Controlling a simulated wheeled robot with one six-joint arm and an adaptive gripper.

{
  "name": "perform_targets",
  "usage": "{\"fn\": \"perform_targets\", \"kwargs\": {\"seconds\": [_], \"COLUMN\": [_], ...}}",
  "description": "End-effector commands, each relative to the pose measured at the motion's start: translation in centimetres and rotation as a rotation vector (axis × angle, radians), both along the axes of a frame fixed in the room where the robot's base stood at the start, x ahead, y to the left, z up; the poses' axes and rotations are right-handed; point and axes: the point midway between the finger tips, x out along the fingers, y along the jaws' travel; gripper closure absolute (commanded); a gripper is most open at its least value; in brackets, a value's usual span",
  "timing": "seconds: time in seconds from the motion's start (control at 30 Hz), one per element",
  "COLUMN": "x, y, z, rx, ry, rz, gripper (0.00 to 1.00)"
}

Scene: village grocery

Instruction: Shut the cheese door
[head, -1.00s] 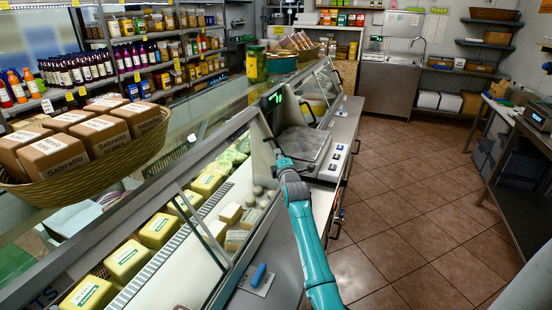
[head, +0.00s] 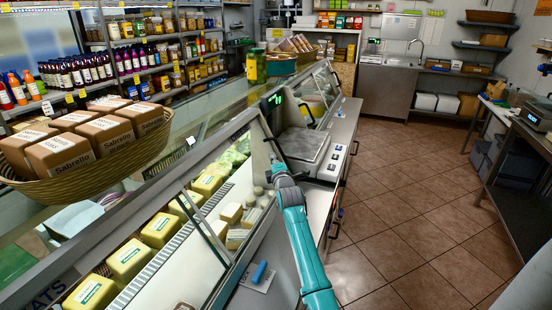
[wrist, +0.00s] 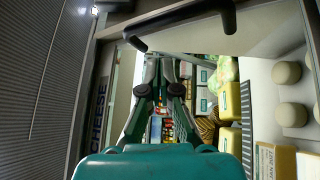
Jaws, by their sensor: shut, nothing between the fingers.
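The cheese door (wrist: 215,30) fills the top of the wrist view, with a dark handle bar (wrist: 185,24) across it. A case opening with cheeses shows below it, so the door stands open. The word CHEESE is on a frame panel (wrist: 98,115) at the left. My gripper (wrist: 161,62) is shut and empty, its tips just below the handle bar in the picture; I cannot tell if they touch it. In the head view my arm reaches to the back of the case, and the fingers are not clear there.
Yellow cheese blocks (head: 160,230) and white cheeses (head: 232,213) lie in the case. A scale (head: 303,150) stands on the counter beyond my arm. A blue-handled tool (head: 259,273) lies nearer. A basket (head: 95,180) of boxes sits on the case top. The tiled floor (head: 410,220) at right is clear.

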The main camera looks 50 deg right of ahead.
Motion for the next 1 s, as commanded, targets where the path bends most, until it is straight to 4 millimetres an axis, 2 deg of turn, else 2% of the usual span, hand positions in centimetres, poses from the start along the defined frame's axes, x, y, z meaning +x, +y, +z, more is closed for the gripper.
{"fn": "perform_targets", "kwargs": {"seconds": [0.53,0.73,1.0], "x": [-7.0,-8.2,-8.3], "y": [4.8,5.5,5.7], "z": [-0.7,-0.8,-0.8], "rx": [0.001,0.001,0.001], "ry": [0.001,0.001,0.001], "rz": [0.001,0.002,0.002], "gripper": [1.0,1.0,1.0]}}
